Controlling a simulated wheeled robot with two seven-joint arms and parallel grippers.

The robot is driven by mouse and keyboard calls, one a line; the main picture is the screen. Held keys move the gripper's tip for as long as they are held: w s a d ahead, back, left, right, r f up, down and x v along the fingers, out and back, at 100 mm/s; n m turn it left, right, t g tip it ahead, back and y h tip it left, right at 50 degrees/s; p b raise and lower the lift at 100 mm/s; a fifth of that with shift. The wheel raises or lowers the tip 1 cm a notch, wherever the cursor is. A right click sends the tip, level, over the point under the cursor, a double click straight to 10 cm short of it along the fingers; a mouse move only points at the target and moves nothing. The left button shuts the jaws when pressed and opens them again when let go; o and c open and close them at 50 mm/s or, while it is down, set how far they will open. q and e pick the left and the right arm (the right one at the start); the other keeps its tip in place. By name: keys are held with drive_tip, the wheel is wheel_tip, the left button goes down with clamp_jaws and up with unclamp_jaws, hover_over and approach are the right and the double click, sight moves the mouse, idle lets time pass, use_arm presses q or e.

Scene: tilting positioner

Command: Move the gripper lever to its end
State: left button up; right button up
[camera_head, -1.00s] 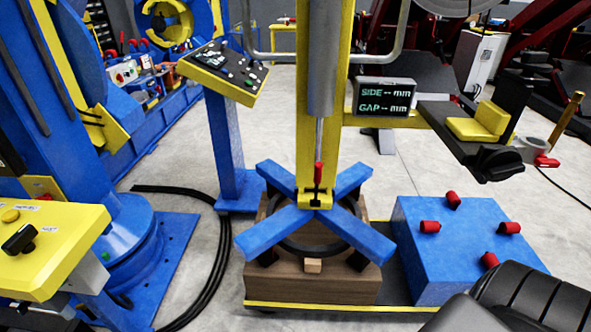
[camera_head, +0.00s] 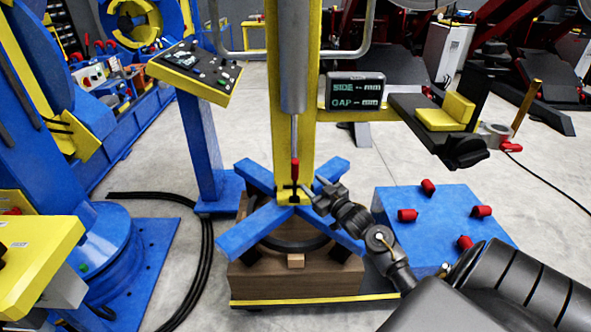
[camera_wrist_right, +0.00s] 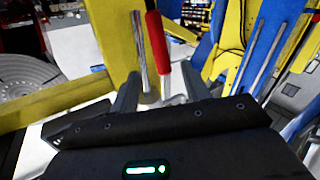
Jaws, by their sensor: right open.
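The lever with the red grip (camera_head: 295,170) stands upright at the base of the yellow column, above the blue cross-shaped gripper arms (camera_head: 240,237). My right gripper (camera_head: 317,191) is just to the right of the lever's lower part. In the right wrist view the red lever (camera_wrist_right: 170,34) rises beyond the open fingers (camera_wrist_right: 160,84), with its pale lower shaft lined up between them. I cannot tell whether either finger touches it. My left gripper is not in view.
A grey cylinder (camera_head: 293,75) hangs in front of the yellow column (camera_head: 309,140). A wooden block (camera_head: 290,279) sits below the cross. A blue box with red knobs (camera_head: 430,240) stands to the right. A display (camera_head: 355,92) and a control panel (camera_head: 195,72) flank the column.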

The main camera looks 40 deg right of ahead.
sight(297, 171)
drive_tip(key=w, duration=0.7)
drive_tip(key=w+d+p, duration=0.1)
drive_tip(key=w, duration=0.2)
drive_tip(key=shift+w, duration=0.4)
clamp_jaws()
